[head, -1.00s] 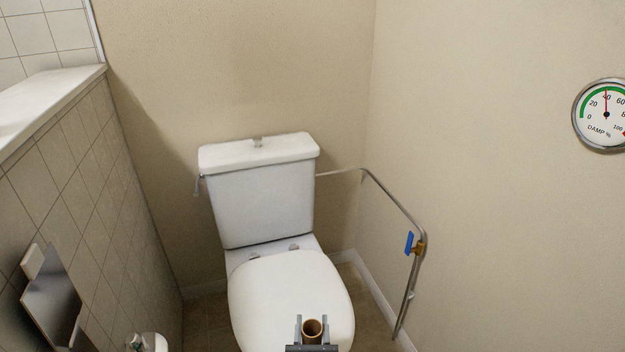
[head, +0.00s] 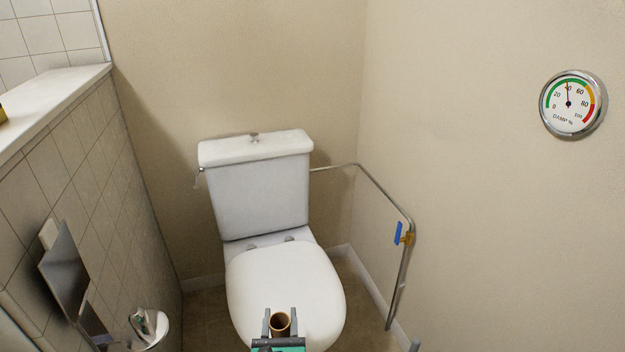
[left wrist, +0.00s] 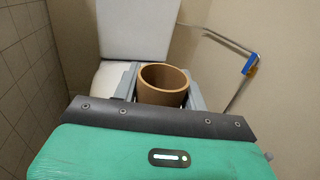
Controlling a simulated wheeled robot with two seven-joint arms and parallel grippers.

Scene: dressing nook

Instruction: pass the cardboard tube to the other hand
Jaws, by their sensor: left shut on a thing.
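The cardboard tube (head: 280,325) is a short brown hollow cylinder, its open end facing up, at the bottom middle of the head view. My left gripper (head: 281,322) is shut on the tube, with one grey finger on each side of it. The left wrist view shows the tube (left wrist: 163,85) between the fingers, above the green gripper body. The tube's lower part is hidden by the gripper. A small grey tip at the bottom edge, right of the tube, looks like part of my right gripper (head: 415,346); its jaws cannot be made out.
A white toilet (head: 285,292) with a cistern (head: 258,190) stands behind the tube. A metal pipe (head: 385,190) with a blue-handled valve (head: 398,233) runs along the right wall. A tiled half wall (head: 70,180) with metal holders is on the left. A damp gauge (head: 570,104) hangs at right.

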